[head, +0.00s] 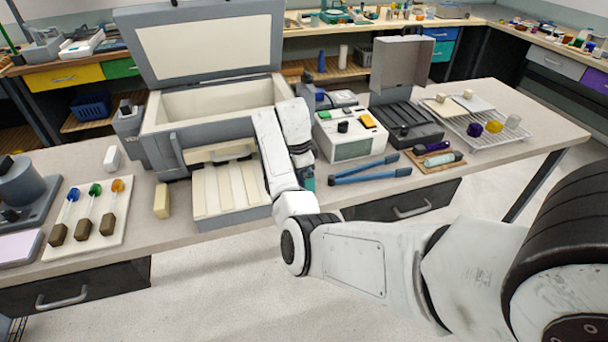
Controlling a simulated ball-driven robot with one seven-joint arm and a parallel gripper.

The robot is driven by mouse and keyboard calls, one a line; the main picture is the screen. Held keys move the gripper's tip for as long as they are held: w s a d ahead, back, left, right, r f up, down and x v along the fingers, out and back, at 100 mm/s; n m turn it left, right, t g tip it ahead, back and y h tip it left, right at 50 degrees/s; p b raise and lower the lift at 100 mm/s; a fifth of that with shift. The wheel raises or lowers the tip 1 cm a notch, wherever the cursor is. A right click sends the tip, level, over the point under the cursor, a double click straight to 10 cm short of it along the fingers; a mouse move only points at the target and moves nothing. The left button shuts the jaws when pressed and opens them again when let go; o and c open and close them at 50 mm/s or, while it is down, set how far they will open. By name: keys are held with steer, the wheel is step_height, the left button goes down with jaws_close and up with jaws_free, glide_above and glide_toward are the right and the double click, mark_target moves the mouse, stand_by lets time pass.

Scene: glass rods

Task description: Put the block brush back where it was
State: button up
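I cannot pick out the block brush with certainty. A cream upright block (162,201) stands on the bench just left of the kiln's front, and a smaller white block (112,158) stands farther back to its left. Neither shows clear bristles. My arm reaches in from the right and bends up in front of the right side of the open kiln (215,101). My gripper cannot be made out; the arm's own links hide its end, so what it holds does not show.
A board (82,237) with several coloured glass pieces lies at the left. Right of my arm are a white control box (349,140), blue-handled tongs (362,171), a dark open case (410,122) and a wire rack (510,137). The kiln lid (205,45) stands open. Bare bench shows around the cream block.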

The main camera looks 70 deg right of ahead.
steer(key=shift+r, duration=0.1)
step_height(320, 180, up, 12)
steer(key=w+a, duration=0.1)
stand_by(0.5)
stand_by(0.6)
